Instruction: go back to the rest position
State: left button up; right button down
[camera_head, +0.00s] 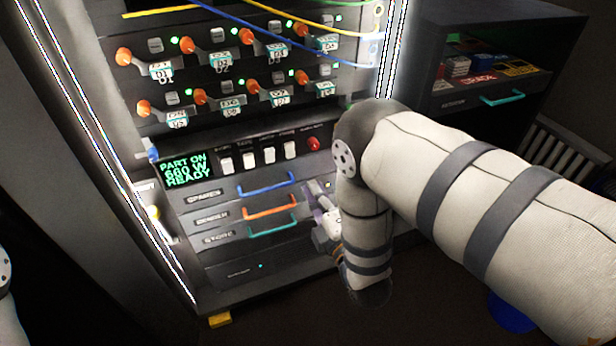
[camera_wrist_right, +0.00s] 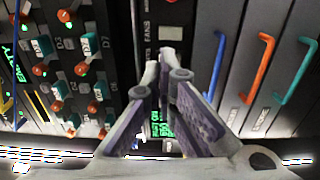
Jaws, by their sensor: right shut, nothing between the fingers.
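My right arm comes in from the right and bends down in front of the panel (camera_head: 225,268). My right gripper (camera_head: 324,215) shows beside the arm, near the drawers' right end; the arm hides part of it. In the right wrist view the right gripper (camera_wrist_right: 166,58) has its purple-grey fingers together at the tips, with nothing between them. Panel parts show beyond the fingers there; I cannot tell any contact. My left gripper is out of view; only a bit of my left arm shows at the left edge.
The panel has orange-tipped levers (camera_head: 187,45), a green-text display (camera_head: 185,169), white switches (camera_head: 269,155), a red knob (camera_head: 314,143) and drawers with blue (camera_head: 266,190), orange (camera_head: 270,211) and teal (camera_head: 272,230) handles. A dark cabinet (camera_head: 500,30) stands right. A blue round object (camera_head: 510,313) lies low right.

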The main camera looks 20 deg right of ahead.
jog(key=shift+s+f, duration=0.1)
jog(key=shift+s, duration=0.05)
dwell(0.3)
jog(key=s+d+f+m+g+h+p, duration=0.1)
jog(key=s+d+f+m+g, duration=0.1)
jog(key=s+f+m+g, duration=0.5)
jog(key=s+d+f+m+g+p, duration=0.1)
jog(key=s+d+f+m+g, duration=0.15)
jog(key=s+f, duration=0.45)
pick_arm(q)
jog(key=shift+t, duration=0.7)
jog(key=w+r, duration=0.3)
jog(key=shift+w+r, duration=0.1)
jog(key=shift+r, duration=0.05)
pick_arm(e)
jog(key=s+r+m+g, duration=0.3)
jog(key=s+m+g, duration=0.6)
jog(key=s, duration=2.1)
jog(key=shift+a+r+g, duration=0.15)
jog(key=shift+a+g, duration=0.15)
jog(key=shift+g, duration=0.85)
